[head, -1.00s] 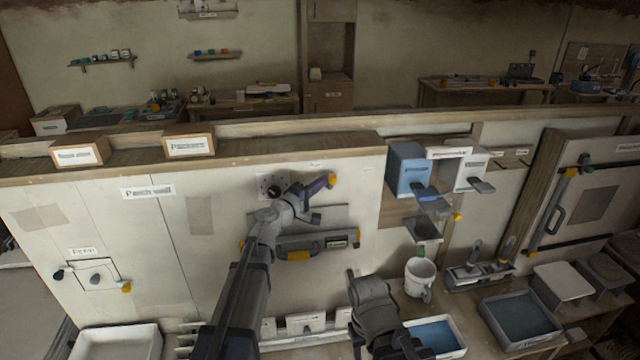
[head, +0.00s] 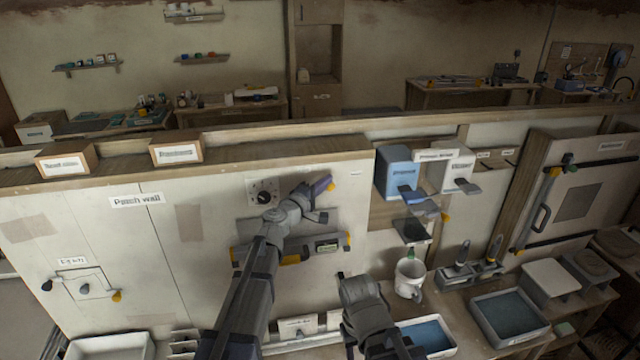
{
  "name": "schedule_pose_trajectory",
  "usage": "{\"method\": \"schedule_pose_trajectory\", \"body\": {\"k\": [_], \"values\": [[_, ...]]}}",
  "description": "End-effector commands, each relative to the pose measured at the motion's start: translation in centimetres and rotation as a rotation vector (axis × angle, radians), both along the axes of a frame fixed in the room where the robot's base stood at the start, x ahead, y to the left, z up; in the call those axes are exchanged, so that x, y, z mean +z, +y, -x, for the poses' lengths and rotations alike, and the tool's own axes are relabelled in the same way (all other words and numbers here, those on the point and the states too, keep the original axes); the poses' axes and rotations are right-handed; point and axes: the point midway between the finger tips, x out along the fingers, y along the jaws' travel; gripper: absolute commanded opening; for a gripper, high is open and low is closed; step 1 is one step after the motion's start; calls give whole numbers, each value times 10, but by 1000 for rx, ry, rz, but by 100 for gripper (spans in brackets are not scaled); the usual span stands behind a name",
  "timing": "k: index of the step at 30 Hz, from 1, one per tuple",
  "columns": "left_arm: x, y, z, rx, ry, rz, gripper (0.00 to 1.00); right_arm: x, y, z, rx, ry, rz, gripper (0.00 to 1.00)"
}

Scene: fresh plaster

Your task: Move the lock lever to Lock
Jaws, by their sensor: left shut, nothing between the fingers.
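My left arm and gripper hide the lever's base and part of the plate. My right gripper (head: 342,284) is low in front of the wall, away from the lever; its fingers do not show clearly.
A small lever panel (head: 84,286) is at the far left.

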Motion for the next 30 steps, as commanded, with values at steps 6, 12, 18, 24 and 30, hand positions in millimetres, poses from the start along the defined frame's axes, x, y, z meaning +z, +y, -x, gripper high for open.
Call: {"method": "schedule_pose_trajectory", "body": {"k": [6, 12, 18, 24, 30], "values": [[-3, -11, -3, -1, 0, 0, 0, -3, 0, 0, 0, 0, 0, 50], [-4, -16, -5, -1, 5, -15, 0, -1, 0, 0, -1, 0, 0, 50], [-6, -18, -5, -1, 11, -37, 0, 0, 0, 0, -1, 0, 0, 50], [-6, -18, -5, -1, 11, -36, 0, 0, 0, 0, -1, 0, 0, 50], [-6, -18, -5, -1, 11, -36, 0, 0, 0, 0, -1, 0, 0, 50]]}}
